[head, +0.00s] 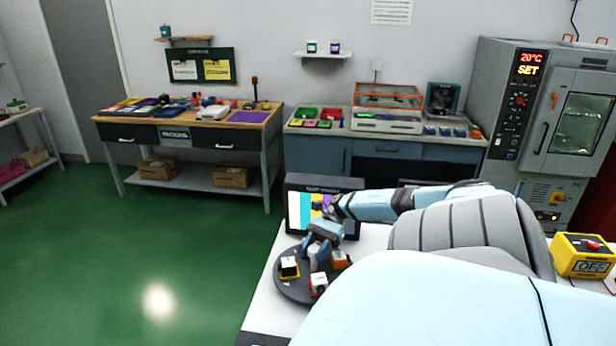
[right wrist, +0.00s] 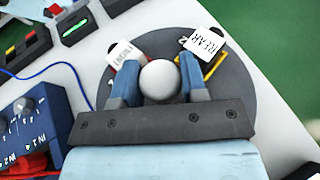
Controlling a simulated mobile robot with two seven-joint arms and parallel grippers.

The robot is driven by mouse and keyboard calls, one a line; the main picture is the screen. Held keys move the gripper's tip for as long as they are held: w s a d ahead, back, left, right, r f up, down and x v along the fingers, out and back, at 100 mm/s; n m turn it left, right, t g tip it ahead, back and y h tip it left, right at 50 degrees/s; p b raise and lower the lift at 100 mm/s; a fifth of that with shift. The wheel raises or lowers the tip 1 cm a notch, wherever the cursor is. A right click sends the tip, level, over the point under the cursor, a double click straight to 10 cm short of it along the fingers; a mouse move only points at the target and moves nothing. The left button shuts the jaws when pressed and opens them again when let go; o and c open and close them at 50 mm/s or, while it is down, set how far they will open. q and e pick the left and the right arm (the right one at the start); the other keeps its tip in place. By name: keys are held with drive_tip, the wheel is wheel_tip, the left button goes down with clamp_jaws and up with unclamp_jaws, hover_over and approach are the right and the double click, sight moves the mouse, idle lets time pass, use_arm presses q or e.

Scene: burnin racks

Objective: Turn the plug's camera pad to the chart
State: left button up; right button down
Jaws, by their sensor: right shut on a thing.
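A round dark turntable (head: 290,290) with a pale upright knob (head: 315,255) at its centre stands on a white bench. Small blocks sit around its rim: a white-topped black and yellow one (head: 289,267), an orange one (head: 339,260) and a white and red one (head: 319,284). In the right wrist view my right gripper (right wrist: 160,80) is shut on the round white knob (right wrist: 160,82). One pad there reads REAR (right wrist: 205,42); another white pad (right wrist: 125,52) is hard to read. The chart, a screen with coloured bars (head: 296,212), stands behind the turntable, partly hidden by my arm. I cannot identify the camera pad.
A blue box with knobs (right wrist: 35,115) and a blue cable lie beside the turntable. A yellow box marked OFF (head: 580,262) with a red button is at the right. A packing bench (head: 185,115), a blue cabinet (head: 315,155) and an oven (head: 545,110) stand behind. Green floor is clear at left.

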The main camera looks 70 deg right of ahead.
idle(0.4)
drive_tip(key=c, duration=0.7)
unclamp_jaws()
drive_tip(key=shift+r, duration=0.2)
drive_tip(key=shift+r+p, duration=1.5)
drive_tip(key=shift+r, duration=8.3)
